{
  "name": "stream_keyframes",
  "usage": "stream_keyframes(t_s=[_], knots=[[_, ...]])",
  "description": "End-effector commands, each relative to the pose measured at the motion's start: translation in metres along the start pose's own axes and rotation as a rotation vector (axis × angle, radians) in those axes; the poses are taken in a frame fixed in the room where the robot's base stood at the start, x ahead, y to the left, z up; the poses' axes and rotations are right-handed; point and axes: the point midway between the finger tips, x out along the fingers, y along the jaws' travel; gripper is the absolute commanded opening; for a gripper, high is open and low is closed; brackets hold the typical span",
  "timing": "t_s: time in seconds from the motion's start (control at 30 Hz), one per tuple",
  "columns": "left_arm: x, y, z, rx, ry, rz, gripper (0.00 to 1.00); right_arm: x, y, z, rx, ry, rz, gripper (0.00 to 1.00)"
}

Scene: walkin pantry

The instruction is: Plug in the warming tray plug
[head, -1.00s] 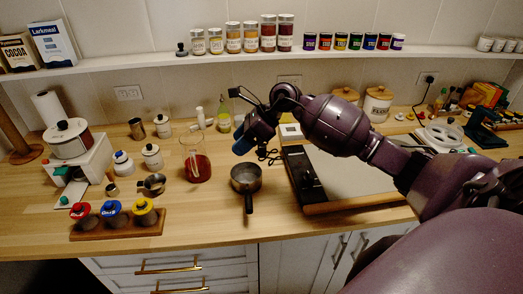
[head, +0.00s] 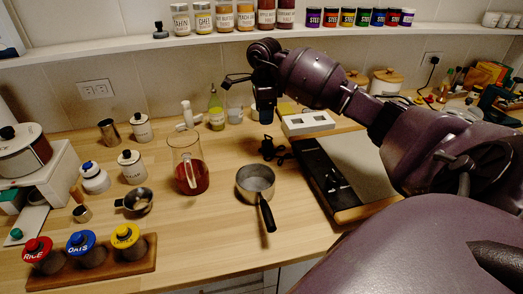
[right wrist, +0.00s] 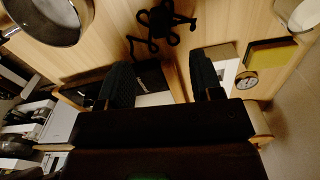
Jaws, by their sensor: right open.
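The warming tray (head: 362,165) lies on the counter at right, with a pale top, a black control strip and a wooden front edge. Its black cord and plug (head: 272,150) lie bunched on the wood just left of the tray; which part is the plug is hard to tell. They also show at the top of the right wrist view (right wrist: 160,22). My right gripper (head: 265,118) points down above and behind the cord, open and empty. In the right wrist view its two dark fingers (right wrist: 161,68) are apart, with the cord beyond them. My left gripper is out of view.
A double wall outlet (head: 95,89) is at left; another at right (head: 433,58) has a black plug in it. A saucepan (head: 255,184) and a glass jug of red liquid (head: 187,170) stand left of the tray. A white box (head: 307,123) sits behind it.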

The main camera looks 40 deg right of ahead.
Motion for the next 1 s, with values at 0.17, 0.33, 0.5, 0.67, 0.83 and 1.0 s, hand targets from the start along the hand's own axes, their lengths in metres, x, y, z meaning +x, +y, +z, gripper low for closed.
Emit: stream_keyframes(t_s=[0.17, 0.33, 0.5, 0.67, 0.83, 1.0], knots=[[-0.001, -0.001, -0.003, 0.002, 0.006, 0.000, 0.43, 0.024, 0.001, 0.000, 0.001, -0.002, 0.004, 0.60], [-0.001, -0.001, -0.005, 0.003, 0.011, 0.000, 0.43, 0.044, 0.000, 0.000, 0.001, -0.003, 0.001, 0.60], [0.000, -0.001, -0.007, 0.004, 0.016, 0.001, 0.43, 0.053, 0.001, 0.000, 0.001, -0.002, 0.002, 0.60], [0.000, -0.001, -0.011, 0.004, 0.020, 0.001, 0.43, 0.070, 0.002, -0.001, 0.001, -0.003, 0.004, 0.60], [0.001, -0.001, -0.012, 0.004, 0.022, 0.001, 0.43, 0.093, 0.001, -0.002, 0.001, -0.004, 0.002, 0.60], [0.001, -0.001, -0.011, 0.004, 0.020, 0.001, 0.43, 0.103, 0.001, -0.003, 0.000, -0.001, 0.001, 0.60]])
